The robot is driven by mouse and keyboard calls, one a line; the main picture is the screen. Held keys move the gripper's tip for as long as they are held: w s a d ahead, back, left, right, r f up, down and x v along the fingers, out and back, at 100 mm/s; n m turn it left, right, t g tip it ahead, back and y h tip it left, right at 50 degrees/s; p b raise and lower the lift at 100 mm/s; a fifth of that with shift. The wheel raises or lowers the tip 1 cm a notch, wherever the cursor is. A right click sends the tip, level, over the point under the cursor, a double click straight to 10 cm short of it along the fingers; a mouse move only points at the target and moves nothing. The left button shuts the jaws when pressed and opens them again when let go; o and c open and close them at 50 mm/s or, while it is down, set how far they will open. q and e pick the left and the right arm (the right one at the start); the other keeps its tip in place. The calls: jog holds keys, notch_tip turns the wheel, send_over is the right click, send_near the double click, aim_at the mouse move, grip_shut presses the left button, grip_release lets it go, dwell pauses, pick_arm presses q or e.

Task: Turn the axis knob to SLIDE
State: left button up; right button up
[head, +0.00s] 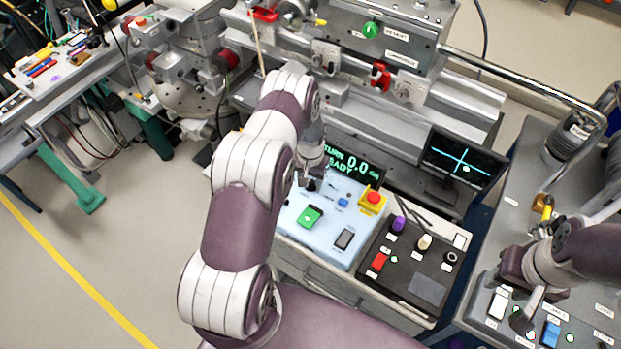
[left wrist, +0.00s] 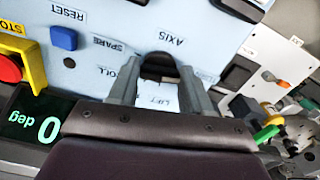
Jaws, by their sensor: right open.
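The axis knob (left wrist: 158,66) is a dark round knob on the pale blue panel (head: 282,215), beside the AXIS label in the left wrist view. My left gripper (head: 309,184) is down at the panel's far left part. Its two fingers (left wrist: 160,80) stand either side of the knob; I cannot tell whether they press on it. My right gripper (head: 524,312) is open and empty above the right console.
The blue panel carries a green button (head: 309,216), a dark rocker (head: 344,239), a blue RESET button (left wrist: 63,38) and a yellow-framed red stop button (head: 373,198). A display (head: 355,163) stands behind it. A black control box (head: 410,270) is at its right.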

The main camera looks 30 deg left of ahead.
pick_arm(q)
jog(key=shift+c, duration=1)
jog(key=m+b, duration=0.2)
jog(key=shift+f+m, duration=0.15)
jog(key=shift+m, duration=0.15)
jog(key=m+b, duration=0.2)
jog(key=m, duration=0.1)
jog(key=shift+a, duration=0.1)
jog(key=shift+r+m+b, duration=0.2)
jog(key=shift+m+b, duration=0.35)
jog(key=shift+m, duration=0.55)
jog(key=shift+w, duration=0.1)
jog(key=o, duration=1.1)
jog(key=shift+c, duration=0.2)
